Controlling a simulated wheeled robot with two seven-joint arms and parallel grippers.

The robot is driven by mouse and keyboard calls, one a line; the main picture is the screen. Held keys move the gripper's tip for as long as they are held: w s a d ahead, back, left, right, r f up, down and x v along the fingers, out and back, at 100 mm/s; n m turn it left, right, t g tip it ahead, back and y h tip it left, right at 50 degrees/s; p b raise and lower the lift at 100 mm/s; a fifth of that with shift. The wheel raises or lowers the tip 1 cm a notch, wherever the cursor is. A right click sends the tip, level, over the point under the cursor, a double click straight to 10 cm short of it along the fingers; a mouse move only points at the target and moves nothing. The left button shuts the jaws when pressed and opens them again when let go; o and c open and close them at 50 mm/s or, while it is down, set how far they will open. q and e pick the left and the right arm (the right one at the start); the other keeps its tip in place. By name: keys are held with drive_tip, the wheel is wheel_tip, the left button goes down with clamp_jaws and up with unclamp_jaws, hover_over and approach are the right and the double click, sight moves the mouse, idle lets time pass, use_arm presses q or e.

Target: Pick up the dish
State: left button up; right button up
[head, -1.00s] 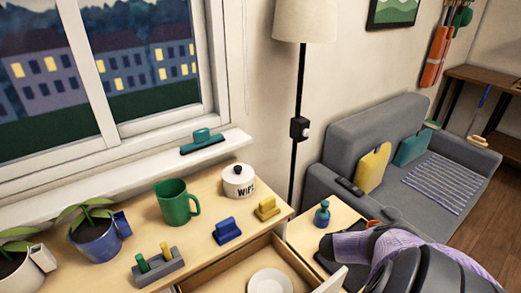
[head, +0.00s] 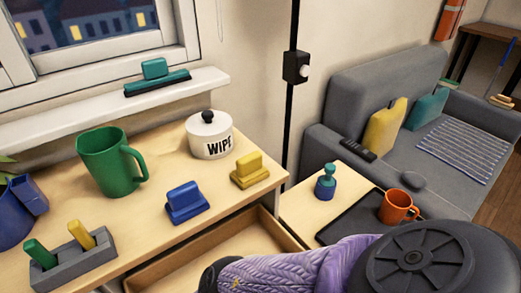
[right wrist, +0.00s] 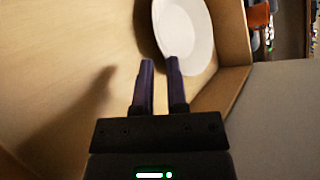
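The white round dish (right wrist: 188,38) lies in the open wooden drawer in the right wrist view, near the drawer wall. My right gripper (right wrist: 160,61) is open, its two dark purple fingers apart with a gap between them. The fingertips are at the dish's near edge, and the right finger overlaps the dish in the picture. I cannot tell whether they touch. In the head view my right arm covers the dish and gripper; only part of the drawer (head: 215,253) shows. My left gripper is in neither view.
On the counter stand a green mug (head: 109,162), a white lidded pot (head: 209,138), a blue block (head: 186,202), a yellow block (head: 249,171) and a grey holder (head: 75,262). A side table on the right carries a dark tray (head: 345,222), an orange mug (head: 397,206) and a teal bottle (head: 325,184).

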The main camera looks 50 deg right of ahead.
drive_tip(key=shift+w+a+f+n, duration=0.1)
drive_tip(key=shift+a+f+n, duration=0.1)
drive_tip(key=shift+a+n, duration=0.1)
drive_tip(key=b+x, duration=0.1)
drive_tip(key=x, duration=0.2)
drive_tip(key=b+x, duration=0.1)
drive_tip(key=x, duration=0.2)
drive_tip(key=b+x, duration=0.1)
drive_tip(key=x, duration=0.1)
drive_tip(key=shift+w+d, duration=0.4)
drive_tip(key=shift+w, duration=0.1)
drive_tip(key=shift+w+d, duration=0.1)
drive_tip(key=shift+d, duration=0.15)
clamp_jaws()
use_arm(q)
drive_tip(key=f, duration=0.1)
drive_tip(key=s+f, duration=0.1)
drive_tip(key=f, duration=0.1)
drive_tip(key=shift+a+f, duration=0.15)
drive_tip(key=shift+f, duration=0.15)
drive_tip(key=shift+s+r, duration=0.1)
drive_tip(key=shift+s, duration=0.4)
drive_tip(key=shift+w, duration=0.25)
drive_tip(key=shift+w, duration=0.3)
